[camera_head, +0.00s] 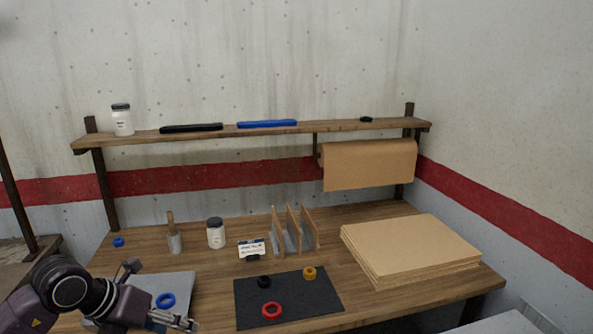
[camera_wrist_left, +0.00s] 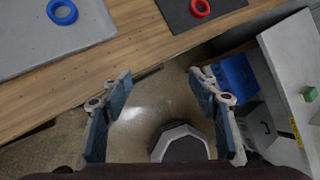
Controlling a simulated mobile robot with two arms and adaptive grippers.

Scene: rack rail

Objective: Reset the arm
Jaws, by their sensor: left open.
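My left arm comes in from the lower left in the head view, and its gripper (camera_head: 186,323) is low over the front edge of the table, near the grey mat. In the left wrist view the left gripper (camera_wrist_left: 160,95) is open, its two fingers wide apart with nothing between them. Below it are the floor and the table's front edge. My right gripper is in neither view.
A blue ring (camera_head: 165,300) lies on the grey mat (camera_head: 172,281). A black mat (camera_head: 310,302) holds red, black and orange rings. Jars, a wooden divider rack (camera_head: 279,232) and cardboard sheets (camera_head: 410,244) stand behind. A shelf (camera_head: 250,131) spans the back.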

